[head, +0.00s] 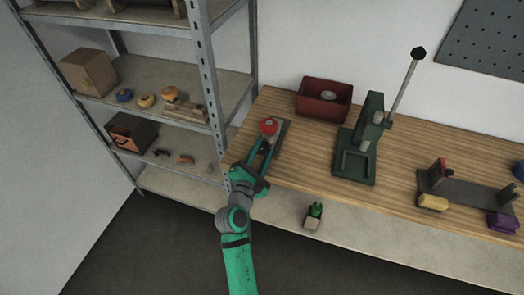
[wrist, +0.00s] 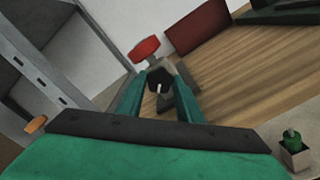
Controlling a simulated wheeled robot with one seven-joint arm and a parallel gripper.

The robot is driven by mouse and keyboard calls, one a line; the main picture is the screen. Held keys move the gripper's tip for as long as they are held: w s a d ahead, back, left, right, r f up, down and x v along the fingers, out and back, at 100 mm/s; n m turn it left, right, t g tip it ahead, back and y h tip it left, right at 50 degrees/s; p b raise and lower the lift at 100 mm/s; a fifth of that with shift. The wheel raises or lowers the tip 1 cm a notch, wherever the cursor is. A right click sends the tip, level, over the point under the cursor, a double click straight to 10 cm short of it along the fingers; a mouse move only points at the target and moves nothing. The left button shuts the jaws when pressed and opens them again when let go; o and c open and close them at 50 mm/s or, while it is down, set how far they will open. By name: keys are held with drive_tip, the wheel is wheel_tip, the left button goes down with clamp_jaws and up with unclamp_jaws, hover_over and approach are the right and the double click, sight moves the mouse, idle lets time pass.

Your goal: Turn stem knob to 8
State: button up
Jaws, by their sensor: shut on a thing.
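A small fixture (head: 280,138) with a dark base plate stands at the left end of the wooden bench. Below the red part, a dark faceted stem knob (wrist: 159,79) with a white pointer mark faces the wrist camera. My gripper (head: 264,147) reaches the fixture from the front, its two green fingers on either side of the dark knob, shut on it. No scale numbers are readable, so the knob's setting cannot be told.
A red bin (head: 323,99) and a green lever press (head: 356,150) stand to the right on the bench (head: 300,165). A metal shelf rack (head: 204,60) stands close on the left. A small box with a green bottle (head: 313,216) sits lower, in front.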

drive_tip(key=m, duration=1.3)
drive_tip(key=shift+f+m, duration=0.1)
drive_tip(key=shift+m, duration=0.3)
drive_tip(key=m, duration=1.1)
drive_tip(key=shift+m, duration=0.4)
drive_tip(key=o, duration=1)
drive_tip(key=shift+o, duration=0.2)
drive_tip(key=v, duration=1.1)
